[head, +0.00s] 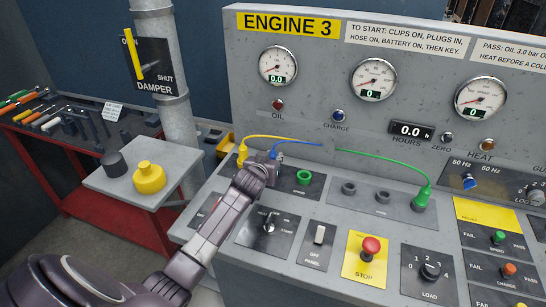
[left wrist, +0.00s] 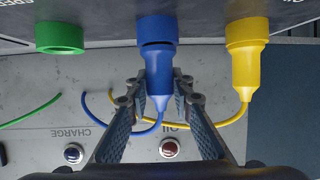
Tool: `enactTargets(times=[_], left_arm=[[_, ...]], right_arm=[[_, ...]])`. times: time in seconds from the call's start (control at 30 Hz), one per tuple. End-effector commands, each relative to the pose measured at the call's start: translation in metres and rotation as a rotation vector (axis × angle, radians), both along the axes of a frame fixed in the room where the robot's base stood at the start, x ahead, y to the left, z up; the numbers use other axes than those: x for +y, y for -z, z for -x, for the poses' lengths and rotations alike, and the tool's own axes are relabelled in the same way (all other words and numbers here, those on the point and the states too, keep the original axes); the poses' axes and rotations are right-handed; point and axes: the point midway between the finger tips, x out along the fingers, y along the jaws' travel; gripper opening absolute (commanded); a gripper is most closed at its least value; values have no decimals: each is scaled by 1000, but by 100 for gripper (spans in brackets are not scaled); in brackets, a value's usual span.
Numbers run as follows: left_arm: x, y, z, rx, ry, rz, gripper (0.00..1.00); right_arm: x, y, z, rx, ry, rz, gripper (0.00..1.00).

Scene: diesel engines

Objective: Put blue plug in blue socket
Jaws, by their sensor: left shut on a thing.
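The blue plug (left wrist: 158,70) is held between the fingers of my left gripper (left wrist: 159,92), which is shut on it. The plug lines up with the blue socket (left wrist: 155,28) on the panel, and its end is right at the socket's mouth. A thin dark line shows between them; I cannot tell how deep the plug sits. In the head view my left gripper (head: 262,174) hides the plug and socket. The blue cable (head: 298,143) runs up from it to the panel. My right gripper is not in view.
A yellow plug (left wrist: 245,75) sits in the yellow socket beside the blue one. An empty green socket (head: 304,177) is on the other side. The green plug (head: 421,197) stands further right. A red stop button (head: 371,247) and switches are in front.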

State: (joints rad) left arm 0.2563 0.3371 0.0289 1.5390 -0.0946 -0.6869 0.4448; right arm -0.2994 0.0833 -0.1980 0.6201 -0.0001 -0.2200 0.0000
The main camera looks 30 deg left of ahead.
Motion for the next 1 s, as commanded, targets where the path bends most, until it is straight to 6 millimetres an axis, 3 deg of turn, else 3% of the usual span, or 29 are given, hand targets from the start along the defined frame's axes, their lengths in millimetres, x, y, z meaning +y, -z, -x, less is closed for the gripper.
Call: enactTargets(times=[0.03, 0.07, 0.23, 0.67, 1.0], left_arm=[[0, -1, 0, -1, 0, 0, 0], [0, -1, 0, -1, 0, 0, 22], [0, -1, 0, -1, 0, 0, 41], [-3, -2, 7, 0, 1, 0, 41], [-19, -24, 57, 0, 1, -1, 41]], right_arm=[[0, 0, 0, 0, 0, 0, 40], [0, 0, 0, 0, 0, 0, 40], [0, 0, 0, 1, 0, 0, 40], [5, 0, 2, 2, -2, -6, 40], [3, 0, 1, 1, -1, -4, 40]])
